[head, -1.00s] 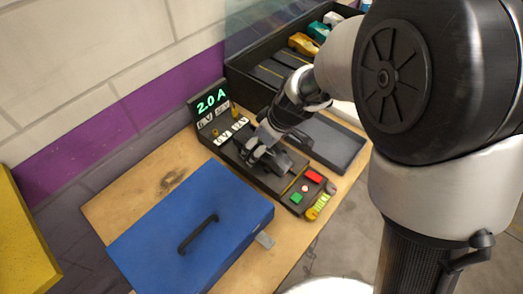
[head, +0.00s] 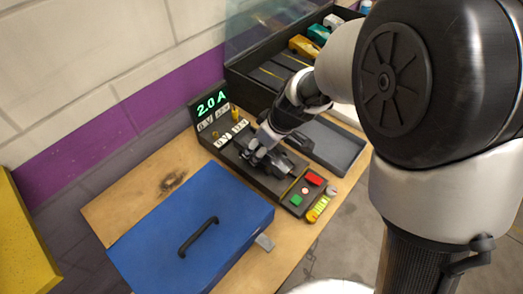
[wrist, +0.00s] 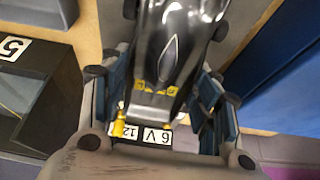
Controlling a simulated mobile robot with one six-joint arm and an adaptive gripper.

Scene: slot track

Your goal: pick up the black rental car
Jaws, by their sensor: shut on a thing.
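The black car (wrist: 175,35) is glossy, with yellow marks near one end, and fills the upper middle of the wrist view. My gripper (wrist: 164,85) has a finger on each side of the car and is shut on it. In the head view, my gripper (head: 258,154) is low over the dark control box (head: 262,182), and the car (head: 284,163) shows partly beyond the fingers. The fingers and wrist hide part of the car. I cannot tell whether it touches the box.
A display reading 2.0 A (head: 211,103) stands at the box's back. A blue case (head: 170,225) lies in front. An empty dark tray (head: 332,145) is to the right. A black bin (head: 270,75) with several coloured cars is behind.

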